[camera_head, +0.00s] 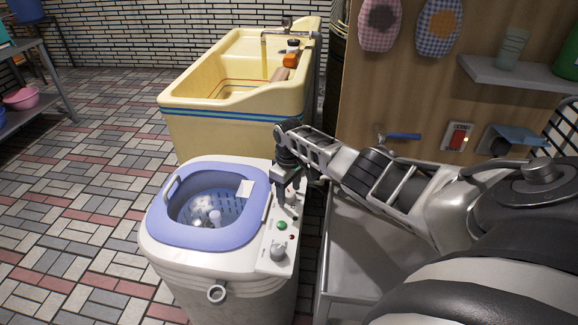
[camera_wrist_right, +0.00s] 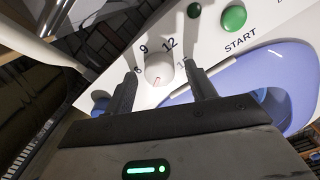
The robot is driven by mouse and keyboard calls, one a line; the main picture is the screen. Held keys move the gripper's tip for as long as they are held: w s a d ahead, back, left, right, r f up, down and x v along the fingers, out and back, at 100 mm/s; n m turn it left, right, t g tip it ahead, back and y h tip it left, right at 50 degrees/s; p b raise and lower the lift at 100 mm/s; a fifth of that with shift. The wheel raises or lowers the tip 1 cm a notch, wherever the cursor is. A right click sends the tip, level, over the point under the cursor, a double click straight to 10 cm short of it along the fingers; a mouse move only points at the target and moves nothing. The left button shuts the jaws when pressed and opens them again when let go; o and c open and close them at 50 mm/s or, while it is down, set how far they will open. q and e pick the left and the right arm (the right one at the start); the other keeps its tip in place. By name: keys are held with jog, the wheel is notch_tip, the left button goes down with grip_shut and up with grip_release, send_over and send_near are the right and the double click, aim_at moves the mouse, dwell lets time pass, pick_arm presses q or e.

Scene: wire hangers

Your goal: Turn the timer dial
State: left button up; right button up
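The timer dial (camera_wrist_right: 160,70) is a white round knob with a red mark, and printed numbers such as 9 and 12 show around it. It sits on the white control panel (camera_head: 268,263) of the washing machine. My right gripper (camera_wrist_right: 160,74) is open, with one finger on each side of the dial and a visible gap to it on both sides. In the head view the right gripper (camera_head: 287,205) points down over the far part of the panel and hides the dial there. My left gripper is in neither view.
A green START button (camera_wrist_right: 233,17) and a grey knob (camera_head: 278,252) are on the same panel. The blue-rimmed tub opening (camera_head: 165,235) lies to the left. A cream sink (camera_head: 205,125) stands behind, and a wooden wall panel (camera_head: 420,95) with a shelf stands to the right.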

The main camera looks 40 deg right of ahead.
aim_at(289, 192)
notch_tip(289, 192, up, 16)
jog(key=p, duration=0.2)
jog(key=shift+p, duration=0.4)
jog(key=s+a+f+n, duration=0.1)
jog(key=s+a+f, duration=0.2)
jog(key=a, duration=0.2)
jog(key=s+a+f, duration=0.4)
jog(key=a, duration=0.2)
jog(key=s+a+f+n+t, duration=0.1)
jog(key=s+a+f, duration=0.3)
jog(key=a, duration=0.1)
jog(key=shift+s+a+f+n, duration=0.15)
jog(key=shift+a+f+n, duration=0.05)
jog(key=shift+a+n, duration=0.1)
jog(key=s+a+r+m+t, duration=0.1)
jog(key=s+a+r+m, duration=0.15)
jog(key=s, duration=0.55)
jog(key=s+a+r+m+t, duration=0.1)
jog(key=s+a+r+t, duration=0.2)
jog(key=s, duration=0.5)
jog(key=w+a+f+n+t+y, duration=0.1)
jog(key=w+a+f+t+y, duration=0.2)
jog(key=w+a+f+t, duration=0.2)
jog(key=shift+w+a+f, duration=0.35)
jog(key=shift+a+f, duration=0.4)
jog(key=shift+f, duration=0.05)
